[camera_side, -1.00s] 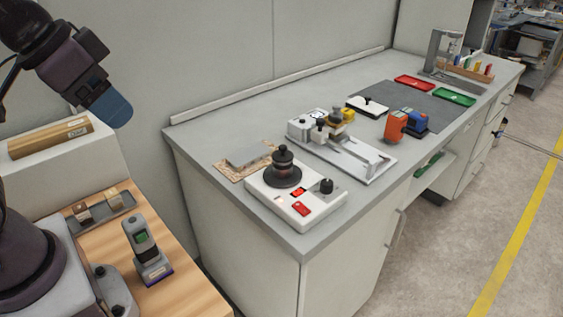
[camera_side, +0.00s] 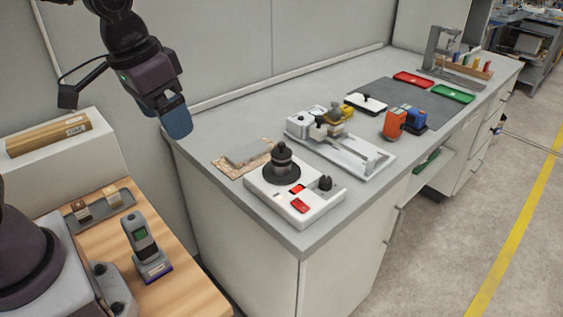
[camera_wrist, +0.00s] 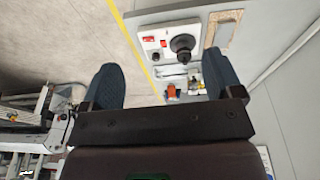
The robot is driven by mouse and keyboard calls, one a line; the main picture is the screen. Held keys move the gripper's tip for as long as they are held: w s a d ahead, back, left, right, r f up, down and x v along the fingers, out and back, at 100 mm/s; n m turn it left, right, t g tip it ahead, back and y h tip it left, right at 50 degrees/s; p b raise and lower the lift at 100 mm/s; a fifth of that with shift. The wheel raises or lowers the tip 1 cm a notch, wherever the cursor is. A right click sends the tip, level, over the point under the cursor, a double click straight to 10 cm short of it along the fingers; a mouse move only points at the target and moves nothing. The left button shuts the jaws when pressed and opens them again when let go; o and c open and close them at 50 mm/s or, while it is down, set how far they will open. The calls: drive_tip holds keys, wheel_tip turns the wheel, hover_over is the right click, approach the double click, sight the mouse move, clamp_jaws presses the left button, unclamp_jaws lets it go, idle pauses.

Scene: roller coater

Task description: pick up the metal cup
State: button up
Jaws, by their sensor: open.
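My gripper (camera_side: 176,118) hangs in the air left of the bench's near end in the side view, above and apart from everything. Its two blue fingers are spread with nothing between them in the wrist view (camera_wrist: 163,85). I cannot clearly make out a metal cup. Small grey and dark pieces (camera_side: 317,131) stand on the left end of the white coater (camera_side: 372,168), too small to identify. Yellow pieces (camera_side: 340,114) are beside them.
A white device (camera_side: 268,198) with a black knob (camera_side: 281,163) stands at the bench's near end. Orange and blue blocks (camera_side: 396,124), a red tray (camera_side: 413,79) and a green tray (camera_side: 453,94) lie farther back. A handheld meter (camera_side: 146,245) stands on the wooden table.

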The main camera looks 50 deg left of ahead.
drive_tip(key=w+a+f+n+y, duration=0.1)
drive_tip(key=w+f+n, duration=0.1)
drive_tip(key=w+f, duration=0.55)
drive_tip(key=w+a+f+n+y, duration=0.1)
drive_tip(key=w+f, duration=0.4)
drive_tip(key=w, duration=0.6)
drive_tip(key=n+t, duration=0.1)
drive_tip(key=n, duration=0.1)
approach(281, 152)
drive_tip(key=x, duration=1.1)
drive_tip(key=shift+w+f, duration=0.1)
drive_tip(key=shift+f, duration=0.15)
drive_tip(key=c, duration=1.2)
